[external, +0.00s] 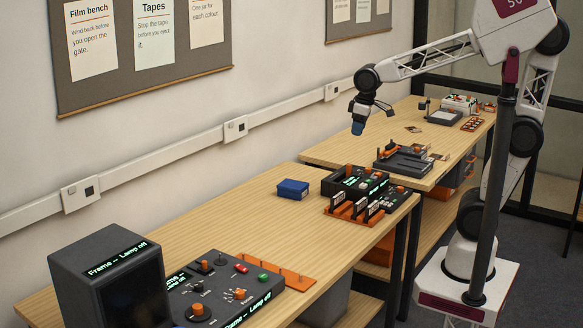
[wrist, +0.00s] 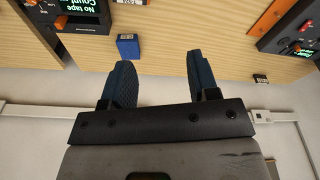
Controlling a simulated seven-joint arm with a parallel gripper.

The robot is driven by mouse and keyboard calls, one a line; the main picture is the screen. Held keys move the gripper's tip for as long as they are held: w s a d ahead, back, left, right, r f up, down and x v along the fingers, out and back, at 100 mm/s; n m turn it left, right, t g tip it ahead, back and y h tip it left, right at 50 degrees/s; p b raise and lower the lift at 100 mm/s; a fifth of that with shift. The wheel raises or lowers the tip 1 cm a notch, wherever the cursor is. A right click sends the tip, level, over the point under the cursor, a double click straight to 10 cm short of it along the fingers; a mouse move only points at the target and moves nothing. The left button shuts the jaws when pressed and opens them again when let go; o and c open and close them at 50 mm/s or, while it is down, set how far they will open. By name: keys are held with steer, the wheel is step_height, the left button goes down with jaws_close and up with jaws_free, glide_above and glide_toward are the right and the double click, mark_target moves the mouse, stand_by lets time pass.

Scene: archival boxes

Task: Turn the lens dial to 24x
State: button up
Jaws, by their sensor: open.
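The film viewer's dark control panel (external: 222,292) lies on the near bench in the external view. It carries a large orange-topped knob (external: 198,310) and a smaller orange dial (external: 240,294) with marks around it. The labels are too small to tell surely which is the lens dial, or its setting. The panel's screens and the dark monitor (external: 110,278) read "Frame --" and "Lamp off". My gripper (external: 357,128) is high above the benches, far from the panel. In the wrist view my gripper (wrist: 160,60) has its two blue fingers apart, with nothing between them.
A blue box (external: 293,189) sits mid-bench, also in the wrist view (wrist: 128,47). A tape device (external: 355,185) with an orange rack stands at the bench's far end. An orange pegged strip (external: 278,275) lies beside the panel. More equipment (external: 403,160) is on the far bench.

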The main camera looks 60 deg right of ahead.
steer(key=w+a+n, duration=0.3)
steer(key=w+a, duration=0.8)
steer(key=a, duration=0.3)
steer(key=n+g, duration=0.2)
steer(key=n, duration=0.7)
glide_above(199, 284)
steer(key=f, duration=2.2)
steer(key=shift+w+d+f, duration=0.1)
steer(key=shift+w+d, duration=0.15)
steer(key=shift+d, duration=0.05)
steer(key=shift+s+a+f+n, duration=0.2)
steer(key=shift+a+f+n, duration=0.1)
steer(key=shift+a, duration=0.15)
steer(key=shift+f, duration=0.1)
steer(key=shift+s+f, duration=0.1)
steer(key=shift+f, duration=3.7)
